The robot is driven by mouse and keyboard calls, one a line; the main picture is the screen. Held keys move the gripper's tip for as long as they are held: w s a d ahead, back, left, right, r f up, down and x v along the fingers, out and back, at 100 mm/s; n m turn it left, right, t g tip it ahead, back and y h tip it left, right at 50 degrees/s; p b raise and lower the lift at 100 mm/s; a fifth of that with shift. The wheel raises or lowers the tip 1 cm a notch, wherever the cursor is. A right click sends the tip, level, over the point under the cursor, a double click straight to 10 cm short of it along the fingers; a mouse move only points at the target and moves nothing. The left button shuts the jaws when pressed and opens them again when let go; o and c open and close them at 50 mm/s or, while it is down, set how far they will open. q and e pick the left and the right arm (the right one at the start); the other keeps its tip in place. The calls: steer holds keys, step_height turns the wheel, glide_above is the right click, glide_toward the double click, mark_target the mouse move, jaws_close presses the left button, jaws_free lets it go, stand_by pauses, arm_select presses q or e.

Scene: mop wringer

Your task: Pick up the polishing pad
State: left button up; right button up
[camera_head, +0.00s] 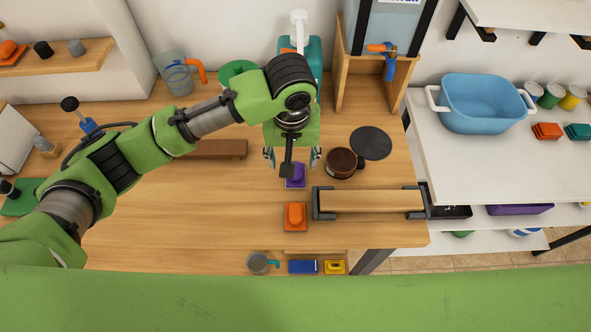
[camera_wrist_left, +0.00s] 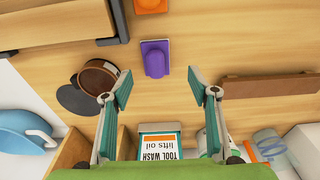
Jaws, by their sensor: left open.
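A purple pad with a raised rounded grip (camera_head: 297,182) lies on the wooden table below my left gripper, and also shows in the left wrist view (camera_wrist_left: 154,60). An orange pad of like shape (camera_head: 295,216) lies nearer the front edge, and partly shows in the wrist view (camera_wrist_left: 151,5). No label shows which is the polishing pad. My left gripper (camera_head: 292,157) is open and empty above the table. In the wrist view its fingers (camera_wrist_left: 160,84) are spread, with the purple pad beyond the tips, apart from them. My right gripper is not in view.
A brown round tin (camera_head: 342,162) and dark disc (camera_head: 371,143) lie right of the gripper. A wooden bar in dark brackets (camera_head: 370,201) is at front right. A brown board (camera_head: 218,149) lies left. A tool wash bottle (camera_wrist_left: 159,143) stands behind. The front-left table is clear.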

mark_target(296, 169)
arm_select(q)
steer(key=shift+w+f, duration=0.15)
steer(key=shift+f, duration=0.15)
steer(key=f, duration=0.1)
steer(key=f+p, duration=0.1)
steer(key=f, duration=0.2)
steer(key=shift+w+d, duration=0.3)
steer(key=shift+d, duration=0.05)
steer(key=shift+w+f+p, duration=0.1)
steer(key=shift+f+p, duration=0.2)
steer(key=shift+f, duration=0.25)
steer(key=c, duration=1.2)
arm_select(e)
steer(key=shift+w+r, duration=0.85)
